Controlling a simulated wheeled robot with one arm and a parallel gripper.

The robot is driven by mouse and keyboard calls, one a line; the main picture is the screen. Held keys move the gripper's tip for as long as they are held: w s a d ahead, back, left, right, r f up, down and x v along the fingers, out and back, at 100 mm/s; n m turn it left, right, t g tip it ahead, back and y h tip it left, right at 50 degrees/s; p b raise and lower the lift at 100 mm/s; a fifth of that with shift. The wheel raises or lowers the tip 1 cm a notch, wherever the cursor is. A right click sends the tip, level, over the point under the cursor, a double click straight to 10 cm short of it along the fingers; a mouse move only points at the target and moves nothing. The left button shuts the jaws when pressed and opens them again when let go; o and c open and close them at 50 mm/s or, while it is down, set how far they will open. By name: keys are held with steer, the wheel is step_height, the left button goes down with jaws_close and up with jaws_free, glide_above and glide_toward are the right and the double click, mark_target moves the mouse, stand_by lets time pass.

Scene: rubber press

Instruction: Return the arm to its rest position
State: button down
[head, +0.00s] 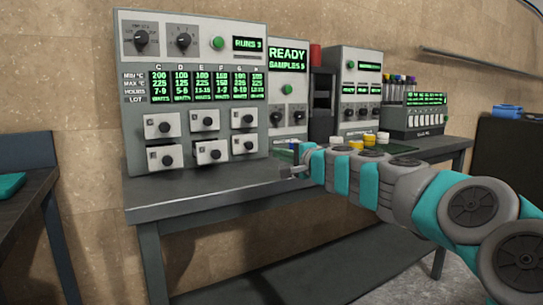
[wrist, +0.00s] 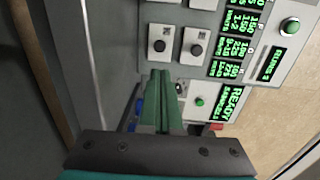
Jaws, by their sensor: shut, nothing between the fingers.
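My arm stretches out from the right side of the head view over the bench. My gripper (head: 292,172) is at its left end, small in the picture, above the bench top in front of the grey panel. In the wrist view my gripper (wrist: 160,74) shows its two green fingers pressed together, with nothing between them. The fingers point toward the panel's lower part, near two white drawers with dark knobs. I cannot tell from these views how far the fingertips are from the panel.
The grey bench (head: 215,187) carries the large control panel (head: 190,90), a READY unit (head: 287,90), another instrument (head: 355,90) and a rack with coloured tubes (head: 412,115). Yellow and white pots (head: 369,140) stand behind my arm. A dark table (head: 25,200) is at the left.

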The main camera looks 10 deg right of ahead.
steer(key=s+a+f+n+g+y, duration=0.2)
steer(key=s+a+f+n+g, duration=0.25)
steer(key=s+a, duration=0.35)
steer(key=s+a+f+n+g+y, duration=0.1)
steer(key=s+a+f+n+g, duration=0.2)
steer(key=s+a+f+n, duration=0.35)
steer(key=s+a+f+g+h, duration=0.1)
steer(key=s+a+f+g, duration=0.25)
steer(key=s+f, duration=0.4)
steer(key=s+d+f+n+g+h, duration=0.1)
steer(key=s+d+f, duration=0.3)
steer(key=s, duration=0.5)
steer(key=s+d+f+n+g+h, duration=0.1)
steer(key=s+d+f+g+h, duration=0.2)
steer(key=s, duration=0.7)
steer(key=s+d+f+n+g+h, duration=0.1)
steer(key=s+d+f+g+h, duration=0.2)
steer(key=s+d+f, duration=0.4)
steer(key=s+f+h, duration=0.1)
steer(key=s, duration=0.1)
steer(key=shift+s+f, duration=0.4)
steer(key=c, duration=1.5)
jaws_free()
